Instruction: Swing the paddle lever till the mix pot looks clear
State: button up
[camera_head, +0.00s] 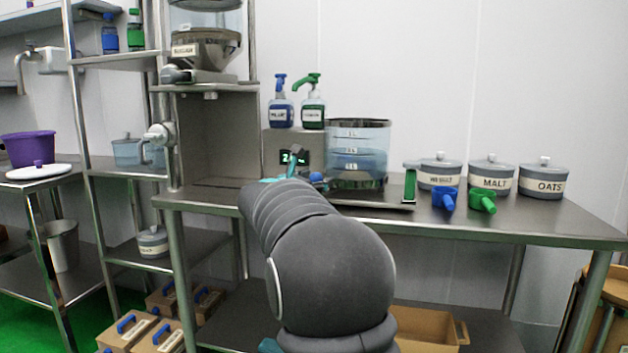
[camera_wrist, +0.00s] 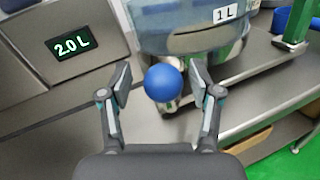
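The mix pot (camera_head: 358,150) is a see-through vessel with a dark rim and litre marks, on the counter behind my arm. Its contents look blue-grey; I cannot tell how well mixed they are. Its lower wall with a "1 L" label fills the top of the wrist view (camera_wrist: 190,38). A blue ball knob (camera_wrist: 163,82), apparently the paddle lever's end, sits before the pot on a short metal stem; it also shows in the head view (camera_head: 317,178). My gripper (camera_wrist: 161,80) is open, with the knob between its fingers and gaps on both sides.
A display (camera_wrist: 73,44) reads 2.0 L, left of the pot. A green handle (camera_head: 410,186) is right of the pot. Lidded pots (camera_head: 491,176) and blue and green scoops (camera_head: 463,200) are farther right.

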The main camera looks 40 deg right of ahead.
jog(key=v, duration=1.2)
